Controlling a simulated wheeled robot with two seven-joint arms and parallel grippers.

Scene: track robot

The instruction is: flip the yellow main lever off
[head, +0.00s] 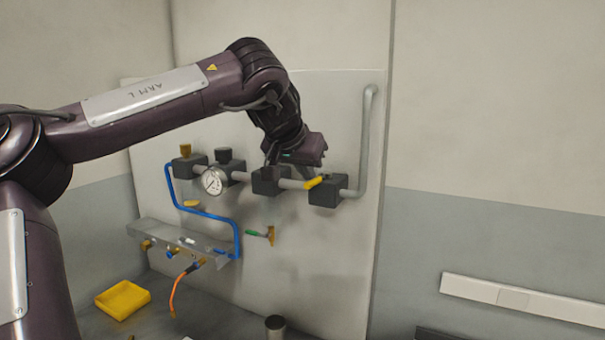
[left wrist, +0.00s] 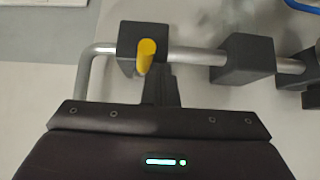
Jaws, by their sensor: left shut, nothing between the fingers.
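The yellow main lever (head: 314,182) sits on the dark valve block (head: 327,193) at the right end of the grey pipe. In the head view its handle points left and slightly down from the block. In the left wrist view the yellow lever (left wrist: 147,56) stands out from its block, its handle end towards the gripper. My left gripper (head: 308,174) is shut and empty, close to the lever. Its dark fingers (left wrist: 161,90) show just below and beside the lever in the left wrist view; I cannot tell whether they touch it. My right gripper is in neither view.
The pipe (head: 291,184) carries more dark blocks and a round gauge (head: 214,181) to the left, then bends up at the right (head: 366,140). A green-handled valve (head: 262,234) and blue hose (head: 205,212) are below. A yellow tray (head: 122,299) lies on the bench.

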